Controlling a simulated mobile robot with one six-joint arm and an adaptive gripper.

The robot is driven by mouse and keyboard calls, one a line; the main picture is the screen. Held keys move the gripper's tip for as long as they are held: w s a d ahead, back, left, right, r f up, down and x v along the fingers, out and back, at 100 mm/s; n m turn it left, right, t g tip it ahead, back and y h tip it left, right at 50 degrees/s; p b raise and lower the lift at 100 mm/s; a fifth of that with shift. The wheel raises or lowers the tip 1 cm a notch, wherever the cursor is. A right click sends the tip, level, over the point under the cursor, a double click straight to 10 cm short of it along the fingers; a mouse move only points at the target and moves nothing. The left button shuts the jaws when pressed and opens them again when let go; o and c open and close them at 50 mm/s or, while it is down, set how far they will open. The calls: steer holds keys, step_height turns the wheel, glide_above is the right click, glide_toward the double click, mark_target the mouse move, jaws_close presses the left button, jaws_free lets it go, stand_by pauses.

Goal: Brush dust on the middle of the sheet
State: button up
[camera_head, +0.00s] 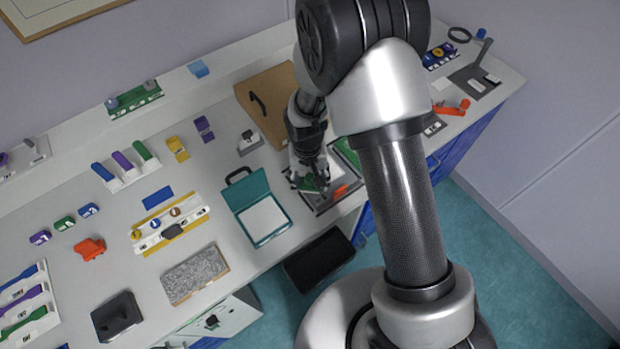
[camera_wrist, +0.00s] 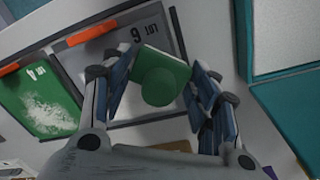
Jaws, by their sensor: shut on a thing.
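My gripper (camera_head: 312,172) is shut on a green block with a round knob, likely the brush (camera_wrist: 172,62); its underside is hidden. In the wrist view the fingers (camera_wrist: 155,95) stand on both sides of the knob. The block is over a grey sheet or board (camera_wrist: 165,30) marked "LOT", with an orange clip (camera_wrist: 92,34); whether it touches cannot be told. In the wrist view, a green panel (camera_wrist: 68,118) with scattered white powder (camera_wrist: 40,112) lies to the left. In the head view this panel (camera_head: 346,153) is partly hidden behind my arm.
An open teal case (camera_head: 238,197) stands left of my gripper. A brown board with a black handle (camera_head: 270,92) is behind it. A black bin (camera_head: 318,262) is below the bench front. Several coloured tools and holders fill the bench's left; an orange tool (camera_head: 452,108) lies right.

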steer(key=shift+f+b, duration=0.5)
steer(key=shift+f, duration=0.15)
steer(key=shift+w+d+r, duration=0.1)
steer(key=shift+w+d, duration=0.45)
steer(key=shift+d, duration=0.25)
steer(key=shift+w+d, duration=0.55)
steer(key=shift+d, duration=0.25)
steer(key=shift+s+a+f+b, duration=0.1)
steer(key=shift+s+a+b, duration=0.1)
steer(key=shift+s+a, duration=0.5)
steer(key=shift+s+a+f+b, duration=0.1)
steer(key=shift+s+a+b, duration=0.1)
steer(key=shift+s+a, duration=0.5)
steer(key=shift+w+a, duration=0.2)
steer(key=shift+r+p, duration=2)
steer(key=shift+r, duration=1.05)
